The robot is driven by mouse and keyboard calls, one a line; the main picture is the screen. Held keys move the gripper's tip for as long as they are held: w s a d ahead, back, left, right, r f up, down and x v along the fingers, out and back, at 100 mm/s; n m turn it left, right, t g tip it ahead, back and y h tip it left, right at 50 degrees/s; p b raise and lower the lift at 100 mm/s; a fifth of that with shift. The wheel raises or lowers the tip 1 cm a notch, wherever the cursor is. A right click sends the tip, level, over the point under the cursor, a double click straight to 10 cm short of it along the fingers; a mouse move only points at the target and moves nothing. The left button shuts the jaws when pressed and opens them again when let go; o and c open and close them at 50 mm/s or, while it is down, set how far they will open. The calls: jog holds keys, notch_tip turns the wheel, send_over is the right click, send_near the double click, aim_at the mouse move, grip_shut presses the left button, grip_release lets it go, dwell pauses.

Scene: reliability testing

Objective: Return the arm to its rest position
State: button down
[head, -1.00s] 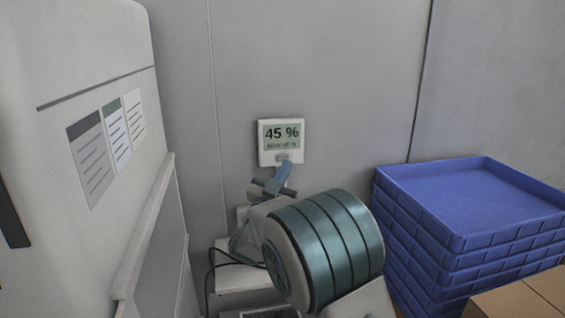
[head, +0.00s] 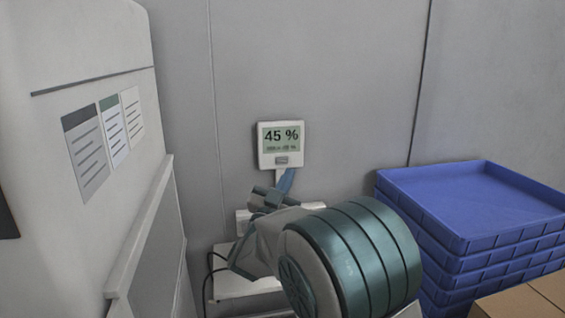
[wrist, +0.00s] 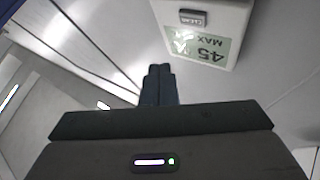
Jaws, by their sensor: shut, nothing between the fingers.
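My gripper (head: 287,180) points at the grey wall, just below a small white wall display (head: 267,161) reading 45 %. In the wrist view my gripper (wrist: 160,70) is shut and empty, its dark fingertips together. The display (wrist: 236,20) shows upside down beyond the fingers, with its grey button and the words "45" and "MAX". The fingertips look apart from the display. My arm's teal-banded link fills the lower middle of the head view.
A tall white cabinet (head: 85,70) with paper labels stands at the left. A stack of blue trays (head: 455,245) is at the right, by a cardboard box (head: 530,300). A white shelf (head: 235,285) with black cables sits below the display.

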jog(key=s+d+f+n+g+y+p, duration=0.1)
jog(key=s+d+f+n+g+y, duration=0.45)
jog(key=y, duration=0.55)
jog(key=s+d+f+g, duration=0.3)
jog(key=s+d+g, duration=0.1)
jog(key=s, duration=0.4)
jog(key=s+d+f+n+g+h, duration=0.1)
jog(key=s+d+f+g, duration=0.2)
jog(key=s, duration=0.6)
jog(key=s+d+f+g+h+p, duration=0.1)
jog(key=s+d+f+g, duration=0.3)
jog(key=s, duration=0.5)
jog(key=shift+d+g, duration=0.95)
jog(key=shift+g, duration=0.3)
